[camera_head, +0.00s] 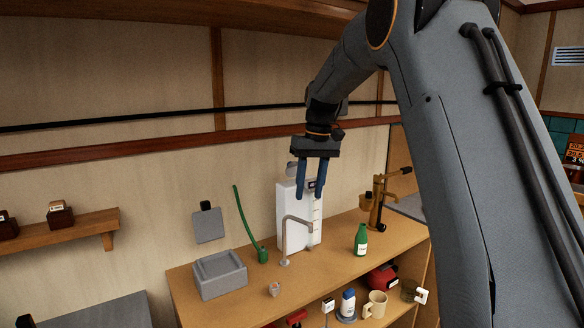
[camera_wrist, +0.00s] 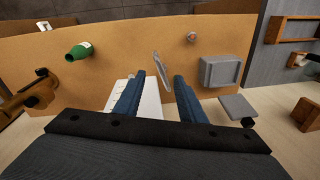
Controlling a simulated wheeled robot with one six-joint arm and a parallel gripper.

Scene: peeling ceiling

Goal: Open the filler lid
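A tall white tank (camera_head: 298,218) with marks down its side stands on the wooden counter against the wall. A small grey rounded piece (camera_head: 291,169) shows at its top left, partly behind my gripper; it may be the filler lid, but I cannot tell whether it is open. My gripper (camera_head: 312,193) points down over the tank top, its two blue fingers apart and nothing seen held. In the wrist view the fingers (camera_wrist: 157,85) straddle part of the white tank (camera_wrist: 150,103). Whether they touch the tank is unclear.
A curved metal tap (camera_head: 285,240) stands in front of the tank. A green bottle (camera_head: 361,240), a brass-coloured device (camera_head: 376,205), a grey box (camera_head: 220,276), a small cup (camera_head: 274,289) and a green upright stem (camera_head: 246,222) share the counter (camera_head: 325,265). A shelf below holds a mug (camera_head: 376,304).

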